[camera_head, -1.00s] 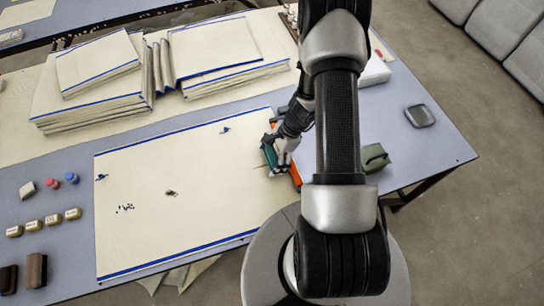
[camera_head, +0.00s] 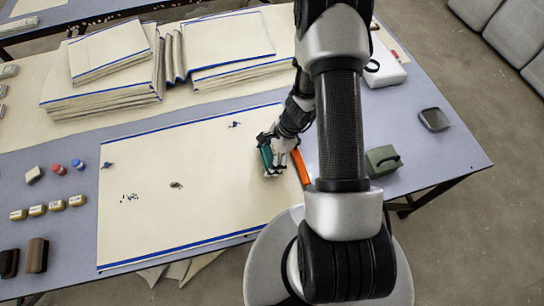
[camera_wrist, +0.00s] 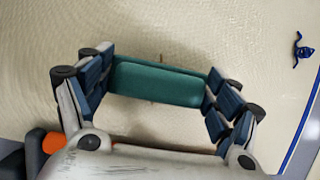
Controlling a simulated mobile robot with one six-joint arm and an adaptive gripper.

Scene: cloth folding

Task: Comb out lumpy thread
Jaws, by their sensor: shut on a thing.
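The cream cloth (camera_head: 215,195) with blue edge stripes lies flat on the table. On it are a dark lump (camera_head: 176,184), a scatter of small dark bits (camera_head: 130,197), and blue thread tufts near the upper edge (camera_head: 235,124) and the left edge (camera_head: 108,165). My gripper (camera_head: 273,159) is at the cloth's right side, shut on a green block-shaped tool (camera_wrist: 160,84). The tool lies between both fingers in the wrist view. Its underside is hidden, so I cannot tell whether it touches the cloth. A blue tuft (camera_wrist: 302,50) shows at the wrist view's right.
Stacks of folded cloth (camera_head: 105,85) stand at the back. An orange strip (camera_head: 301,167) and a dark green case (camera_head: 382,161) lie right of the cloth. Small labelled blocks (camera_head: 48,208), red and blue caps (camera_head: 67,167) and brown blocks (camera_head: 37,255) line the left.

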